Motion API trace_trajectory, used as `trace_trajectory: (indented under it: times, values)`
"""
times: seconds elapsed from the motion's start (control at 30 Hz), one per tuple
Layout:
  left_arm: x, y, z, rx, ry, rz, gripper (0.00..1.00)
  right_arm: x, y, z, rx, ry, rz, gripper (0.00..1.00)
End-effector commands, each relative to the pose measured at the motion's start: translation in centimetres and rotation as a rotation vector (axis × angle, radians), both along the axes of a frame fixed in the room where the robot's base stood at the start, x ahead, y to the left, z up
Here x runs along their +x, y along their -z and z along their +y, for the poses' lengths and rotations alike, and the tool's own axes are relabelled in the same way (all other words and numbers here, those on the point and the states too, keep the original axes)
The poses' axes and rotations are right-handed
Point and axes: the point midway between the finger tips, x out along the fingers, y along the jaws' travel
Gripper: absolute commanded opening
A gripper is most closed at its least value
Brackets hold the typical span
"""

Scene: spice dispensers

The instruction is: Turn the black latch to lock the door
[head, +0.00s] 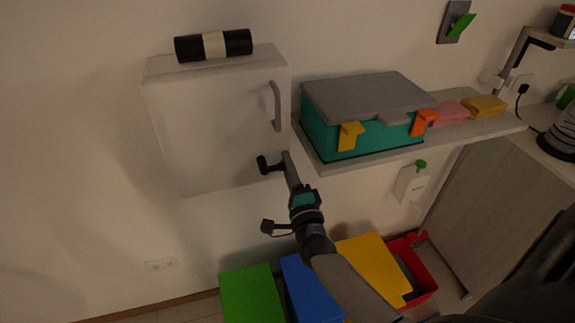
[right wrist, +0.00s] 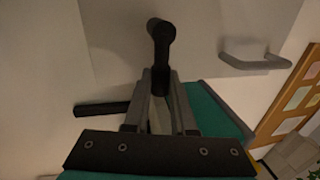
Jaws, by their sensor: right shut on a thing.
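The white cabinet door (head: 215,135) is flush in its frame on the wall, with a grey handle (head: 276,106) at its right side. The black latch (head: 264,165) is at the door's lower right. My right gripper (head: 287,160) reaches up to it from below. In the right wrist view the latch (right wrist: 160,38) rises from between the two fingers (right wrist: 160,80), which are shut on its lower part. The grey handle (right wrist: 252,62) also shows there, at right. My left gripper is not in view.
A shelf (head: 470,130) with a teal box (head: 320,137) with a grey lid is close right of the latch. A black and white roll (head: 213,46) lies on the cabinet. Green (head: 250,295), blue and yellow bins stand below. The wall left of the cabinet is clear.

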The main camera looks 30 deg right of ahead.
Motion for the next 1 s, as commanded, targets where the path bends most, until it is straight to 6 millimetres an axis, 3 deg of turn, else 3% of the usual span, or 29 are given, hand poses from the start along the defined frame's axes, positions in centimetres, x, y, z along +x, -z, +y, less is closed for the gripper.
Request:
trace_trajectory:
  times: [0.07, 0.1, 0.33, 0.67, 0.87, 1.0]
  values:
    - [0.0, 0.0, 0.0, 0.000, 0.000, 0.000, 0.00, -0.1, 0.5, 0.1, 0.007, -0.002, 0.012, 0.00]
    - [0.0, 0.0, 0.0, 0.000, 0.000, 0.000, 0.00, -0.1, 0.5, 0.1, 0.007, -0.002, 0.012, 0.28]
    - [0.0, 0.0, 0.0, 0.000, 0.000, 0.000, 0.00, -0.1, 0.4, 0.1, 0.003, -0.002, 0.009, 0.53]
    - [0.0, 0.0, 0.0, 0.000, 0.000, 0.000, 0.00, -0.4, 0.4, 0.1, 0.002, -0.001, 0.007, 0.53]
    - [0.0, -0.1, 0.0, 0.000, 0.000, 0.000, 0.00, -2.7, 0.9, 0.7, 0.002, -0.001, 0.010, 0.53]
    - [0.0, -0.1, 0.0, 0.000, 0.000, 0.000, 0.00, -5.3, 1.4, 1.5, 0.003, -0.003, 0.010, 0.53]
